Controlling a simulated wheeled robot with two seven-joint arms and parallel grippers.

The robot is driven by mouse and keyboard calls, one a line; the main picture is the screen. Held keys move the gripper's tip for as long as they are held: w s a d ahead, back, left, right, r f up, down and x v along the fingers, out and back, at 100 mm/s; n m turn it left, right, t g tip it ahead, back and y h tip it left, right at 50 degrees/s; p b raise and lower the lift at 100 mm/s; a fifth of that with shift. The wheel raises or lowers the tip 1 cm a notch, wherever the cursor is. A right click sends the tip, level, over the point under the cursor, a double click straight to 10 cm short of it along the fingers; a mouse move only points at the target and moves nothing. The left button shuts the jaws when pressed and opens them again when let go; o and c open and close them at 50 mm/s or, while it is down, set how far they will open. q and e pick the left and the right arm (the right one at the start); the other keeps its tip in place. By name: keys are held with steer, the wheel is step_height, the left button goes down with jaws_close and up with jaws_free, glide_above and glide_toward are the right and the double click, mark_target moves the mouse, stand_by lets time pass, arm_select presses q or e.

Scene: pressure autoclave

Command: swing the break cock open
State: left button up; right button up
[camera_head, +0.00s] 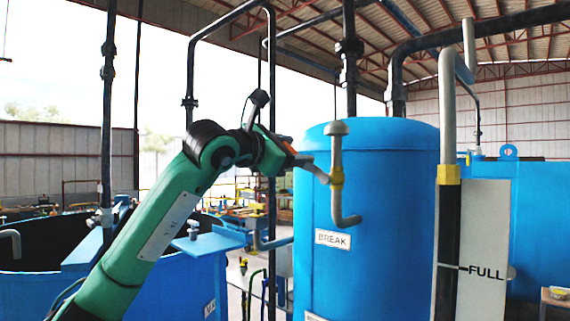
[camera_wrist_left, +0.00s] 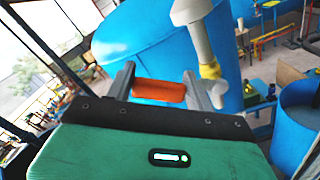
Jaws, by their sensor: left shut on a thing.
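The break cock is a grey vertical pipe with a domed top (camera_head: 337,129), a yellow body (camera_head: 337,176) and a curved spout (camera_head: 347,219), in front of the blue tank. A short grey lever (camera_head: 316,171) slants up and left from the yellow body. My left gripper (camera_head: 291,150) is at the lever's outer end. In the left wrist view, its two fingers (camera_wrist_left: 158,83) are closed on the orange handle grip (camera_wrist_left: 158,91). The yellow body (camera_wrist_left: 210,70) shows just right of the fingers there. My right gripper is not in view.
The blue tank (camera_head: 385,240) with a "BREAK" label (camera_head: 333,239) stands right behind the cock. A thick pipe with a yellow collar (camera_head: 448,174) and a "FULL" plate (camera_head: 487,230) are to the right. An open blue vat (camera_head: 190,285) stands at the lower left.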

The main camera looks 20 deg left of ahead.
arm_select(q)
steer(key=shift+s+d+r+m, duration=0.2)
steer(key=shift+d+r+m, duration=0.3)
steer(key=shift+m, duration=0.5)
steer(key=d+m, duration=0.1)
steer(key=m, duration=0.1)
steer(key=s+d+r+m+b, duration=0.1)
steer(key=d+m, duration=0.1)
steer(key=d+m+b, duration=0.1)
steer(key=m, duration=0.2)
steer(key=shift+s+d+r, duration=0.35)
steer(key=shift+d, duration=0.05)
steer(key=shift+s+d+m, duration=0.15)
steer(key=shift+d+m, duration=0.35)
steer(key=shift+m, duration=0.4)
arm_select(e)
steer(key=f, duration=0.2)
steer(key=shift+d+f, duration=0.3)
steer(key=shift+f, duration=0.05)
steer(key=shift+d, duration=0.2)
arm_select(q)
steer(key=o, duration=1.1)
steer(key=shift+d, duration=0.1)
